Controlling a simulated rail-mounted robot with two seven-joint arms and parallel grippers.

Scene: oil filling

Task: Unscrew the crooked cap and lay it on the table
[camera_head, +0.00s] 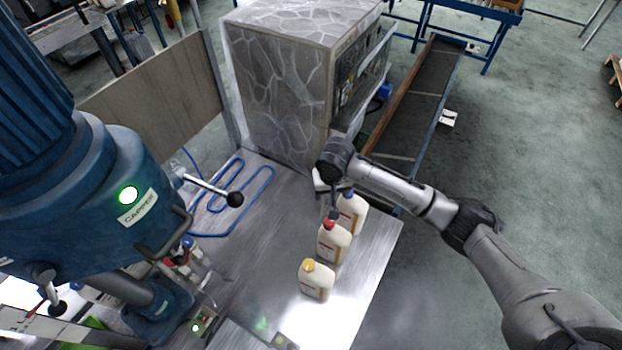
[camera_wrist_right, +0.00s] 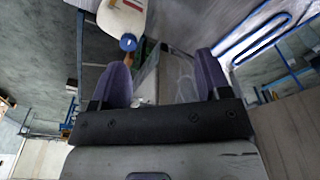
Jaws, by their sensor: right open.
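Three cream bottles stand in a row on the metal table (camera_head: 260,285). The nearest has a yellow cap (camera_head: 308,265), the middle one a red cap (camera_head: 330,222), and the farthest a blue cap (camera_head: 347,194). I cannot tell for certain which cap sits crooked. My right gripper (camera_head: 332,205) hangs over the row, close to the red and blue caps, and partly covers the far bottles. In the right wrist view, my right gripper (camera_wrist_right: 163,75) is open with nothing clearly between its fingers. The blue cap (camera_wrist_right: 128,43) on its bottle (camera_wrist_right: 123,18) shows beyond one finger. My left gripper is out of view.
A blue capper machine (camera_head: 100,205) stands at the left. A large grey cabinet (camera_head: 275,90) is behind the bottles, with a conveyor (camera_head: 425,95) beyond it. A blue tube (camera_head: 232,172) lies on the table. Bare table lies left of the bottles.

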